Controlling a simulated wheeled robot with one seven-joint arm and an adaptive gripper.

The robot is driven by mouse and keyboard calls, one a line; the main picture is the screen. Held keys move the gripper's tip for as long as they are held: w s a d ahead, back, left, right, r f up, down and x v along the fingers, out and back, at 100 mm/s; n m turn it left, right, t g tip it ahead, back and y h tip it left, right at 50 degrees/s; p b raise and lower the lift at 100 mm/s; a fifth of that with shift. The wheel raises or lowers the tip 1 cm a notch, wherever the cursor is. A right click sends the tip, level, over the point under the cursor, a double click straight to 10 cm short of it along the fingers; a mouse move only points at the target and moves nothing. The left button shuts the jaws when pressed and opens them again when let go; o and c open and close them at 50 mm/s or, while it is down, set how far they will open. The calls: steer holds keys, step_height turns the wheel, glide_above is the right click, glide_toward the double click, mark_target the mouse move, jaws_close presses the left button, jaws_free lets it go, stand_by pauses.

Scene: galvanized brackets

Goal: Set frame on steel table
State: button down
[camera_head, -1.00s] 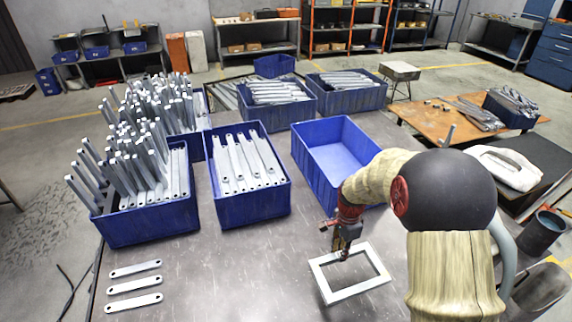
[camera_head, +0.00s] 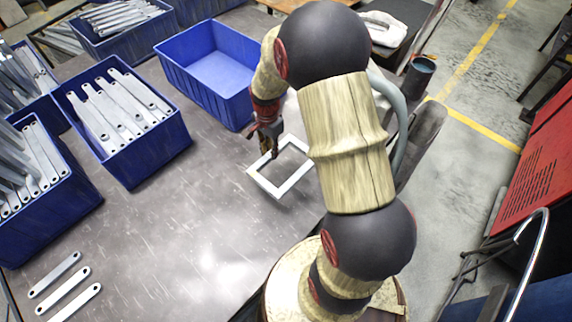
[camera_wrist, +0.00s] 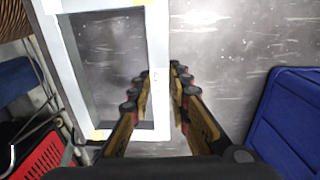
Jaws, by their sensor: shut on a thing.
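The pale metal frame (camera_head: 264,186), an open rectangle, is at my gripper (camera_head: 269,150) over the right part of the steel table (camera_head: 190,225). My gripper is shut on one side bar of the frame. In the wrist view, the frame (camera_wrist: 158,60) shows its window with table surface (camera_wrist: 230,60) behind it, and my two fingers (camera_wrist: 166,74) reach along either side of its right bar. Whether the frame touches the table or hangs just above it, I cannot tell. My arm covers part of the frame's right side in the head view.
An empty blue bin (camera_head: 212,65) stands behind the frame. Blue bins of flat brackets (camera_head: 120,115) stand to the left. Several loose brackets (camera_head: 62,290) lie at the front left. The table's middle is clear. A red cabinet (camera_head: 540,160) stands off to the right.

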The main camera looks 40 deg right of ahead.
steer(key=s+d+f, duration=0.1)
steer(key=f, duration=0.1)
steer(key=s+d+f+b, duration=0.1)
steer(key=d+f, duration=0.1)
steer(key=s+d+f+b, duration=0.1)
steer(key=d+f, duration=0.1)
step_height(320, 180, down, 3)
steer(key=shift+f+b, duration=0.2)
steer(key=shift+b, duration=0.55)
steer(key=shift+r, duration=0.1)
steer(key=c, duration=1.7)
jaws_free()
steer(key=shift+o, duration=0.2)
